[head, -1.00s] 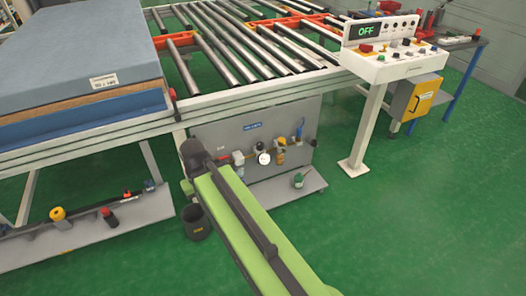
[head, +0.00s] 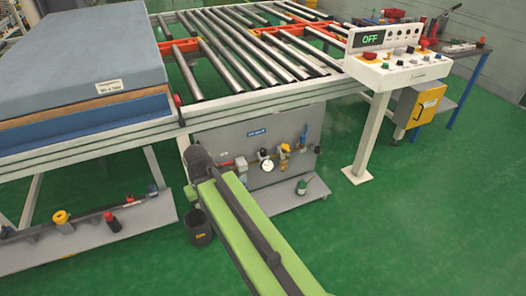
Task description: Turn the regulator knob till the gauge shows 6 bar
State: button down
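A grey panel (head: 215,137) hangs under the roller table's front rail and carries a row of air fittings. A small round white gauge (head: 267,165) sits in this row; its needle and scale are too small to read. A dark knob-like part (head: 262,153) shows just above the gauge; I cannot tell for sure that it is the regulator knob. A yellow-orange fitting (head: 285,148) and a blue part (head: 304,133) are to its right. My green arm reaches up to the left of the fittings, apart from them in the picture. My gripper is not visible beyond the arm's dark end.
A low grey shelf (head: 268,200) with a green-and-white bottle (head: 301,187) juts out below the panel. A black bin (head: 198,228) stands left of my arm. A control console (head: 395,70) reading OFF stands at right. Green floor (head: 400,235) in front is clear.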

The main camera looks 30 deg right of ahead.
aim_at(263, 151)
jog(key=k, duration=1.1)
jog(key=z, duration=0.5)
jog(key=i, duration=1.05)
jog(key=u, duration=0.5)
jog(key=i, duration=0.65)
jog(key=u, duration=0.45)
